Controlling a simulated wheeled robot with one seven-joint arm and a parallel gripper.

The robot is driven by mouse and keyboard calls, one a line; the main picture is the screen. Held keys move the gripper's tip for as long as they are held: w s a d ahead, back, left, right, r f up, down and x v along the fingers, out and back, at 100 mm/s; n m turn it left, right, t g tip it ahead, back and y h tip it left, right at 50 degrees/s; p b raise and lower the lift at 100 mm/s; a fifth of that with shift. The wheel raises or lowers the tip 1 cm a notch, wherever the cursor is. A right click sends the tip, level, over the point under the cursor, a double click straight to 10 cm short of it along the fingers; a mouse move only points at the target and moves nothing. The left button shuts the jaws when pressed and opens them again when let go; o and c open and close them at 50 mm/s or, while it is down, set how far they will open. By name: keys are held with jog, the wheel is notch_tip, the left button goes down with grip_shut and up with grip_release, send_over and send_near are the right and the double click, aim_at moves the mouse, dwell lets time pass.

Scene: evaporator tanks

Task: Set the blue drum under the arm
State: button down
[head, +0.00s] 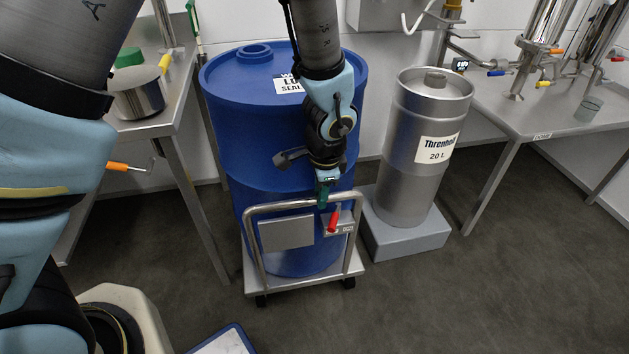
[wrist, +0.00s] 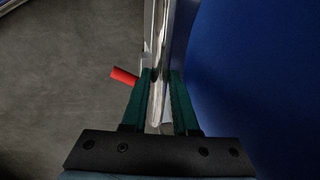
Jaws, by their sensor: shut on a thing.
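The large blue drum (head: 228,105) with a white label on its upper part stands upright on a low metal trolley (head: 252,245). The trolley's tubular handle rises on the near side of the drum. My gripper (head: 324,196) reaches down in front of the drum and is shut on the handle's top bar. In the wrist view, its green fingers (wrist: 160,80) lie on either side of the shiny bar, with the blue drum wall (wrist: 255,80) close to the right. A red lever (head: 334,220) sits on the handle just below my gripper. My forearm hides part of the drum.
A silver "20 L" keg (head: 415,185) stands on a grey plinth (head: 405,240) right of the drum. A steel table with a pot (head: 138,98) is at left; a bench (head: 510,118) with pipework is at right. The near floor right of the trolley is clear.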

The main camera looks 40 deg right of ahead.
jog(key=shift+s+a+b, duration=0.15)
jog(key=shift+s+a, duration=0.2)
jog(key=shift+s, duration=0.25)
jog(key=shift+s+a+b, duration=0.15)
jog(key=shift+s+a, duration=0.15)
jog(key=shift+s, duration=0.25)
jog(key=c, duration=1)
grip_release()
jog(key=shift+s, duration=0.1)
jog(key=r, duration=0.3)
jog(key=s+r+p, duration=0.1)
jog(key=r, duration=0.3)
jog(key=r+p, duration=0.1)
jog(key=r, duration=0.2)
jog(key=shift+s+a+r, duration=0.35)
jog(key=shift+a, duration=0.05)
jog(key=shift+s, duration=0.1)
